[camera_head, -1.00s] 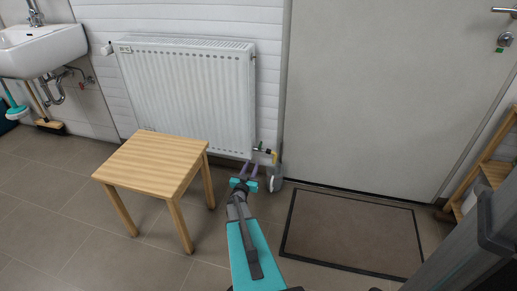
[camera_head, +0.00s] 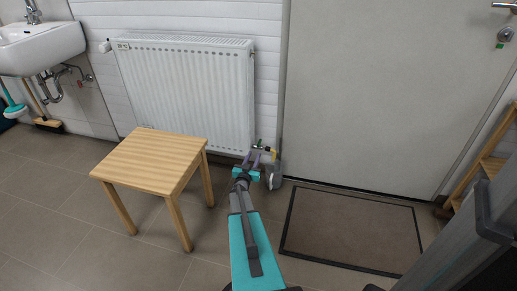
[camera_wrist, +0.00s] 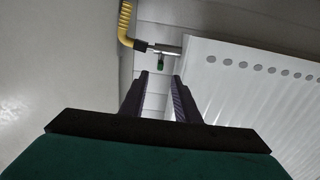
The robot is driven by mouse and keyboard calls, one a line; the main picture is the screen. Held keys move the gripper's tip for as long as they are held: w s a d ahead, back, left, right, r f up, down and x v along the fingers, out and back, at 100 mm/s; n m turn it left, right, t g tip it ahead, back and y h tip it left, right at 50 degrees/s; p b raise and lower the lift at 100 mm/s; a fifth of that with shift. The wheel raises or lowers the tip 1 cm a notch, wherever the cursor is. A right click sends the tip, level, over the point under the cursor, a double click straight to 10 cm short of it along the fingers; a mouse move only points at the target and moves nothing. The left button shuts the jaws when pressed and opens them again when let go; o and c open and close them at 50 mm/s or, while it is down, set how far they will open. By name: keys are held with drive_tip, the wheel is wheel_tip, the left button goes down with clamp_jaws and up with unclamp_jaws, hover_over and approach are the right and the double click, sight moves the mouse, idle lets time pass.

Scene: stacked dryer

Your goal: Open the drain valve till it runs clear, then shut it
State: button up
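The drain valve shows a small green handle (camera_head: 259,142) at the radiator's lower right corner. In the wrist view the green handle (camera_wrist: 160,63) hangs below a metal pipe stub that joins a yellow hose (camera_wrist: 126,22). My gripper (camera_head: 262,156) is just in front of the valve in the head view and partly covers it. In the wrist view my gripper (camera_wrist: 161,76) is open, with the handle in line with the gap between its fingertips, seemingly a little beyond them. Nothing is visible between the fingers. A grey-white container (camera_head: 276,180) stands below the valve, partly hidden by my gripper.
The white radiator (camera_head: 190,90) is on the wall, also at right in the wrist view. A wooden stool (camera_head: 155,160) stands left of my arm. A door (camera_head: 385,90) and a floor mat (camera_head: 352,228) are to the right. A sink (camera_head: 42,48) is far left.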

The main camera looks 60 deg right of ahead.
sight(258, 146)
drive_tip(key=shift+b+x, duration=1.05)
drive_tip(key=shift+x, duration=3.45)
clamp_jaws()
drive_tip(key=shift+a+f, duration=0.1)
drive_tip(key=shift+a, duration=0.15)
drive_tip(key=shift+d, duration=0.15)
